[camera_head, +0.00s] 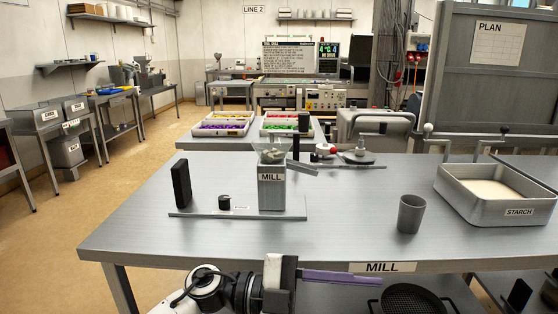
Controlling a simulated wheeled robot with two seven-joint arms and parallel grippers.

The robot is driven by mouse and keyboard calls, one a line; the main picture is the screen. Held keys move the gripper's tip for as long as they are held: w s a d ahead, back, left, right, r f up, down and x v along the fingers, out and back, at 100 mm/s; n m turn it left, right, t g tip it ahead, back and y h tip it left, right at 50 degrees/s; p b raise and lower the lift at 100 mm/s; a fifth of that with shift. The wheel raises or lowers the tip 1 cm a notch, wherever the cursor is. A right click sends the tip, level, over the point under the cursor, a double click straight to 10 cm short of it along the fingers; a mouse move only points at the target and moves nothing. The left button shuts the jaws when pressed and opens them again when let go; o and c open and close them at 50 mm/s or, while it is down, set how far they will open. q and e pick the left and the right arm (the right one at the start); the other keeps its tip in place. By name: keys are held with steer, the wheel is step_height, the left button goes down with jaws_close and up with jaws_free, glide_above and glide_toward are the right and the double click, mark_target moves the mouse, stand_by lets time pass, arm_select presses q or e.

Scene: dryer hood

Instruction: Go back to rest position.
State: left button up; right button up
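My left arm (210,288) comes in low at the bottom of the picture, in front of the table's near edge. Its gripper (340,278) points right, below the edge, with a long flat purple bar at its end. I cannot tell whether this bar is a finger or a held thing, nor whether the jaws are open. My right gripper is out of view. On the table (130,232) stands a mill (271,190) with a clear hopper. A grey cup (411,214) stands upright to its right.
A starch tray (507,213) sits at the table's right. A black block (181,186) and a dark knob (224,201) stand on the mill's base plate. A dark round pan (407,300) is on a shelf below. Floor at left is clear.

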arm_select(q)
steer(key=w+a+f+n+t+y, duration=0.35)
steer(key=a+f+n+t, duration=0.45)
steer(key=n+t, duration=0.3)
steer(key=w+a+f+n+t+y, duration=0.2)
steer(key=a+f+n+t+y, duration=0.3)
steer(key=a+f+n+t, duration=0.5)
steer(key=s+a+f+n+g+y, duration=0.3)
steer(key=s+a+f+g, duration=0.1)
steer(key=s+f, duration=0.6)
steer(key=s+a+f+n+g+y, duration=0.4)
steer(key=s+a+f+g, duration=0.1)
steer(key=s+f, duration=0.4)
steer(key=shift+s+a+f, duration=0.4)
steer(key=shift+s+a, duration=0.2)
